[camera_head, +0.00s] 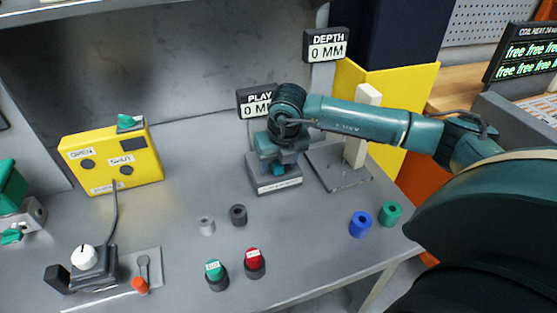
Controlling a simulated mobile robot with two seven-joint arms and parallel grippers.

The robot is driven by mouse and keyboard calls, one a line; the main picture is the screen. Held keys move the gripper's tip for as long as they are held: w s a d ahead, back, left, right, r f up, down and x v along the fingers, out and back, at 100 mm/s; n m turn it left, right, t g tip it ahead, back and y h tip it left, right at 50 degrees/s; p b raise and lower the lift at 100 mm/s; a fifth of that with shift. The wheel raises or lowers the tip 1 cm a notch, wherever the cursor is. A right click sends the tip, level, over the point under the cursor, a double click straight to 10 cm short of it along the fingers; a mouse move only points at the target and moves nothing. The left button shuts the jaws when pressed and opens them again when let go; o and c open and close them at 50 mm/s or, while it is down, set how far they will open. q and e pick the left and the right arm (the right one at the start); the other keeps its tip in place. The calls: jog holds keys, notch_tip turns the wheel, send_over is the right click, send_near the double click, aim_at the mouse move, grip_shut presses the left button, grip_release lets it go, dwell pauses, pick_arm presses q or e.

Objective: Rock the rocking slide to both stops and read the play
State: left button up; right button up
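The rocking slide stand (274,184) is a grey block near the back middle of the bench, with a small labelled front. My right gripper (268,168) points down right over it, at its teal top part. The wrist hides most of the slide, and I cannot tell whether the fingers are open or shut or touch it. The PLAY display (252,101) behind reads 0 and is partly covered by my wrist. The DEPTH display (326,46) reads 0 MM. My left gripper is not in view.
A yellow box (111,159) with a green knob stands at left. A white post on a plate (338,170) stands right of the slide. Green (215,274) and red (253,262) buttons, grey rings, and blue (360,224) and green (390,213) rings lie in front. A joystick-like unit (92,268) stands front left.

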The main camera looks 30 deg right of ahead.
jog(key=c, duration=1)
jog(key=o, duration=0.3)
jog(key=shift+c, duration=1.2)
jog(key=shift+a, duration=0.1)
jog(key=shift+w+a+b, duration=0.1)
jog(key=shift+a+b, duration=0.2)
jog(key=shift+a, duration=0.15)
